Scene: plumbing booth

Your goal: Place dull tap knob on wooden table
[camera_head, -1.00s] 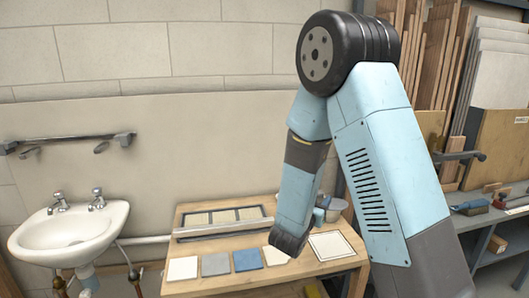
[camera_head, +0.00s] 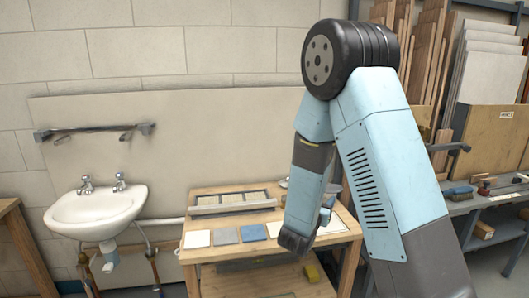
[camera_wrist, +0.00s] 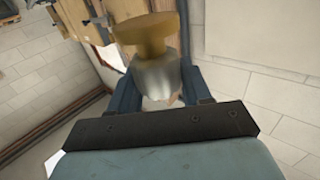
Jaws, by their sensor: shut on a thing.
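My gripper (camera_wrist: 158,82) shows in the wrist view, its two blue-grey fingers shut on a tap knob (camera_wrist: 157,70). The knob has a brass-coloured top and a dull grey, rounded metal body below, and is held in the air. A wooden table (camera_head: 262,253) stands against the wall in the head view, with tiles on its top. My arm hangs in front of its right part and hides some of it. In the head view the fingers and the knob cannot be made out clearly.
A white sink (camera_head: 97,213) with two taps is on the wall left of the table, with a rail (camera_head: 95,130) above. Another wooden table (camera_head: 14,232) shows at the left edge. A grey workbench (camera_head: 490,208) with tools and leaning boards stand at right. Open floor lies between.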

